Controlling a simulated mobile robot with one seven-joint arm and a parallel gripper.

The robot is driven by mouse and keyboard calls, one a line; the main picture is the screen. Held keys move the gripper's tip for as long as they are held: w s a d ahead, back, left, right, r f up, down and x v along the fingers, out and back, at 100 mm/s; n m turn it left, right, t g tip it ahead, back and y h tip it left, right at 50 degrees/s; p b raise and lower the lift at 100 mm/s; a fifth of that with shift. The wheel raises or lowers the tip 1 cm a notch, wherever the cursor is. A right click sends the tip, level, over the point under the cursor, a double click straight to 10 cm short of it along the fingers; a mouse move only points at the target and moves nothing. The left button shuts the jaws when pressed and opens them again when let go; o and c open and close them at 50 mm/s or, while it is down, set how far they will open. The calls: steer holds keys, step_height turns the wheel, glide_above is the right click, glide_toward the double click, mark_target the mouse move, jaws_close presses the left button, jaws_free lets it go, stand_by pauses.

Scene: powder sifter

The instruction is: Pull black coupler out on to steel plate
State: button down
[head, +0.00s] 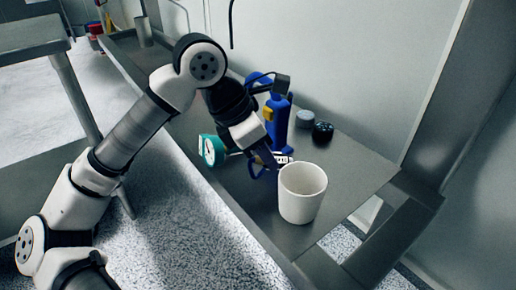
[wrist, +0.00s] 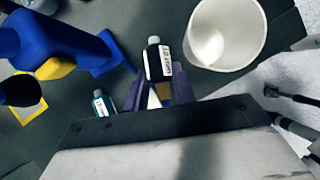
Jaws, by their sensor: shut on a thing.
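My gripper (wrist: 154,92) is shut on a small black piece with a white label (wrist: 152,58), which looks like the black coupler. Its grey end points away from the gripper, and its lower part is hidden between the fingers. In the head view my gripper (head: 272,160) is low beside the blue device and just behind the white cup, so the held piece shows there only as a small labelled bit (head: 283,158). The steel plate (head: 250,195) is the long grey surface below. Whether the piece touches it is unclear.
A white cup (head: 302,193) stands close to my gripper. A blue device (head: 279,125) with yellow parts stands behind it. A grey cap (head: 305,119) and a black knob (head: 323,132) lie behind. Bare plate shows at right.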

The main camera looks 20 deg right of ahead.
steer(key=shift+b+x, duration=0.4)
steer(key=shift+x, duration=0.75)
steer(key=shift+d+f+b, duration=0.2)
steer(key=shift+f+b, duration=0.75)
steer(key=c, duration=1.1)
jaws_free()
steer(key=p+v, duration=0.3)
steer(key=v, duration=1.1)
steer(key=shift+p, duration=0.3)
steer(key=shift+d, duration=0.1)
